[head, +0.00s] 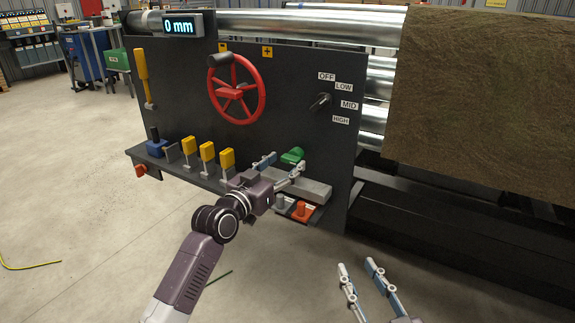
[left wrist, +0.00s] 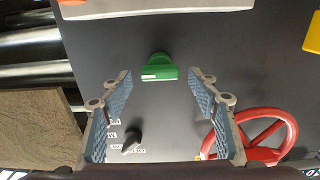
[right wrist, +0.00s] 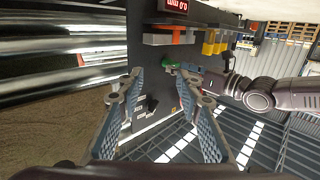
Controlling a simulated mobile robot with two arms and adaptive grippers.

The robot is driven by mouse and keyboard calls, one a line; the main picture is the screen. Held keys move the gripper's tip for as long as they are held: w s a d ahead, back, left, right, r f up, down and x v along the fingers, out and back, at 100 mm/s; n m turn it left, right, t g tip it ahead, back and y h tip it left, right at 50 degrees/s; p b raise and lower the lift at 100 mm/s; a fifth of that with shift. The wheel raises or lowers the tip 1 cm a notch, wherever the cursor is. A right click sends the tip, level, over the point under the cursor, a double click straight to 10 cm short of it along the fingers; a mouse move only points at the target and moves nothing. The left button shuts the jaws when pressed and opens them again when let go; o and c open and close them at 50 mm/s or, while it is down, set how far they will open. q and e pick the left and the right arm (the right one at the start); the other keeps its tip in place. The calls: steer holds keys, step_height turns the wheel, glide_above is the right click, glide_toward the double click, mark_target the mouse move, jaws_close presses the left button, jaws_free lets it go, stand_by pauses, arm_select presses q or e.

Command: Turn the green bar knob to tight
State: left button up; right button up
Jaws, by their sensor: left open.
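The green bar knob (head: 292,155) sits low on the dark control panel (head: 180,75). In the left wrist view the green knob (left wrist: 160,72) shows a pale mark near one end, and its bar lies roughly across the picture. No tight label is readable beside it. My left gripper (head: 281,164) is open in front of the knob. In the left wrist view its fingers (left wrist: 160,82) stand apart, one to each side of the knob, with gaps and no visible contact. My right gripper (head: 357,265) is open and empty, low and to the right, away from the panel.
A red handwheel (head: 237,92) and a black selector (head: 320,101) with OFF, LOW, MID and HIGH labels are above the knob. Yellow levers (head: 207,151) stand left of my left gripper. A grey tray (head: 312,190) lies below the knob. A turf roll (head: 480,100) is at right.

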arm_select(q)
steer(key=shift+x, duration=0.9)
arm_select(e)
steer(key=shift+a+r+t+y, duration=0.15)
steer(key=shift+r+t, duration=0.25)
steer(key=shift+r, duration=0.45)
steer(key=shift+a+r+t+y, duration=0.15)
steer(key=shift+r+t, duration=0.25)
steer(key=shift+r, duration=0.4)
